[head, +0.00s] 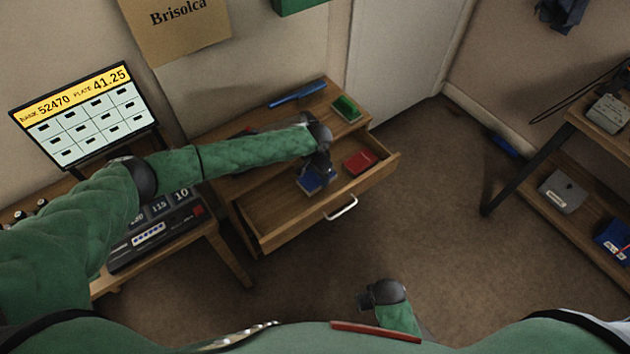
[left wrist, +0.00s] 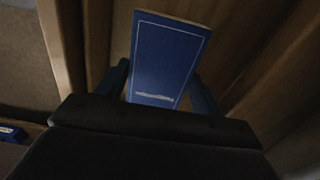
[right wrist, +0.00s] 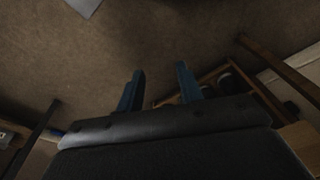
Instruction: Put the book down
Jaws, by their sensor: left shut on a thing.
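A blue book (head: 316,180) is in my left gripper (head: 318,168), over the open wooden drawer (head: 275,213) of the desk. In the left wrist view the blue book (left wrist: 165,62) stands between the two fingers, its cover with a thin pale border and a light mark. My left gripper (left wrist: 163,85) is shut on it. Whether the book touches the drawer floor I cannot tell. A red book (head: 361,161) lies in the drawer to the right of my left gripper. My right gripper (head: 368,296) is low over the floor; its fingers (right wrist: 158,85) are apart and empty.
On the desk top (head: 322,112) lie a green block-like thing (head: 346,106) and a blue long object (head: 297,95). A radio-like device (head: 157,228) sits on the left table below a screen (head: 85,115). A shelf (head: 580,185) stands at right. The middle floor is clear.

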